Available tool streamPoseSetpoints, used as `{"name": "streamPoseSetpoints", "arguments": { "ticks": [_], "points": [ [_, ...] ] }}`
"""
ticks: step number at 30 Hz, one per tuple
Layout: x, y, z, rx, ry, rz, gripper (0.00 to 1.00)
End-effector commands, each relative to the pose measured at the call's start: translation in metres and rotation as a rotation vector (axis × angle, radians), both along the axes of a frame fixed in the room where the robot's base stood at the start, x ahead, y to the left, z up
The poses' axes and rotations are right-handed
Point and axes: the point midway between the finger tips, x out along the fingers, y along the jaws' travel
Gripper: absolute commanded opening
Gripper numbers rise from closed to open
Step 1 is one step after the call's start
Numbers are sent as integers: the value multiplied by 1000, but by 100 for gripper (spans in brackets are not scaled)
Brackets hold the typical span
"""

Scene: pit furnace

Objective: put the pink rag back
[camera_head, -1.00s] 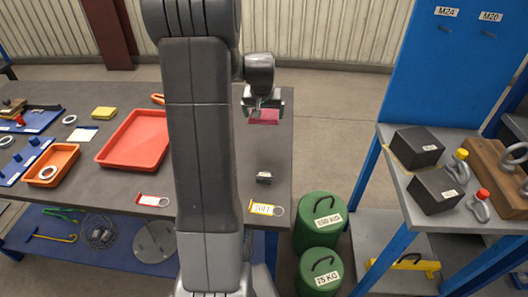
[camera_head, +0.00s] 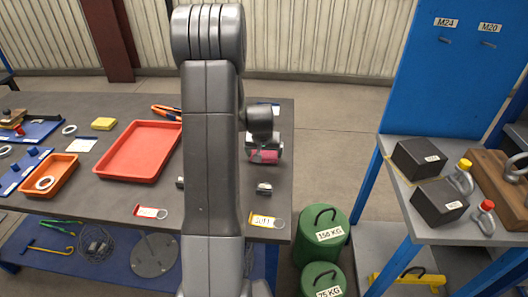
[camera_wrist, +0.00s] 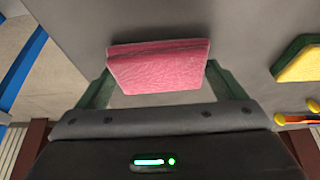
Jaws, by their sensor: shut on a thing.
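The pink rag (camera_head: 264,157) is in my gripper (camera_head: 264,150), over the right part of the dark grey table. In the wrist view, the rag (camera_wrist: 158,66) shows as a folded pink block between the two dark green fingers of my gripper (camera_wrist: 157,82), which are shut on it. The grey tabletop lies behind it. I cannot tell how far the rag is above the table. My arm hides part of the table to the left of the gripper.
A small grey metal piece (camera_head: 264,188) and a yellow-labelled tag (camera_head: 266,221) lie nearer on the table (camera_head: 115,195). To the left are a red tray (camera_head: 140,177), a yellow sponge (camera_head: 103,124) and an orange bin (camera_head: 50,183). Green weights (camera_head: 321,240) stand right of the table.

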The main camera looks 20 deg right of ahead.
Motion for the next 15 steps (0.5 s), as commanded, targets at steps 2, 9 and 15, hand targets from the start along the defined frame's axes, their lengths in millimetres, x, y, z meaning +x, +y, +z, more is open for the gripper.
{"name": "streamPoseSetpoints", "arguments": {
  "ticks": [2,9,15],
  "points": [
    [0,0,-2,0,0,0,69],
    [0,0,-4,0,-1,0,69],
    [0,0,-4,0,-1,0,100]
  ]
}}
